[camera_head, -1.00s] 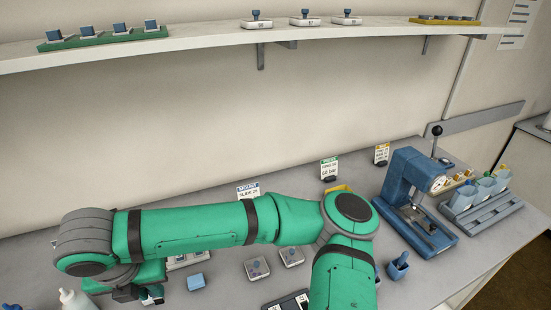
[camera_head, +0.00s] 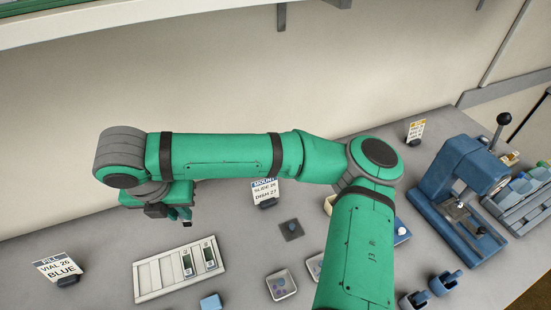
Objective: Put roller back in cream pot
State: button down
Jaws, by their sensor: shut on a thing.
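My gripper (camera_head: 181,220) hangs below the green wrist at the left, above the grey bench and behind the white slotted tray. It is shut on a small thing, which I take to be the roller. The fingers and wrist mostly hide it, so its shape is unclear. A cream-coloured rim (camera_head: 329,204) shows just left of my arm's elbow. My arm covers the rest, so I cannot tell whether it is the cream pot. No other cream pot is plain to see.
The white slotted tray (camera_head: 148,279) holds two dark slides. Signs (camera_head: 58,267) stand on the bench. A blue press (camera_head: 462,190) stands at the right.

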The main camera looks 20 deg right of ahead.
jog(key=s+d+r+m+g+h, duration=0.1)
jog(key=d+m, duration=0.6)
jog(key=d, duration=1.3)
jog(key=s+d+r+m+g+h, duration=0.15)
jog(key=d+m, duration=0.55)
jog(key=d, duration=1.2)
jog(key=shift+a+f+x, duration=0.1)
jog(key=shift+a+x, duration=0.2)
jog(key=shift+x, duration=1.2)
jog(key=shift+a+f+x, duration=0.1)
jog(key=shift+a+x, duration=0.25)
jog(key=shift+x, duration=1.2)
jog(key=shift+a+f+x, duration=0.1)
jog(key=shift+a+x, duration=0.2)
jog(key=shift+x, duration=1.2)
jog(key=c, duration=1.5)
grip_release()
jog(key=shift+c, duration=0.2)
notch_tip(320, 180, up, 9)
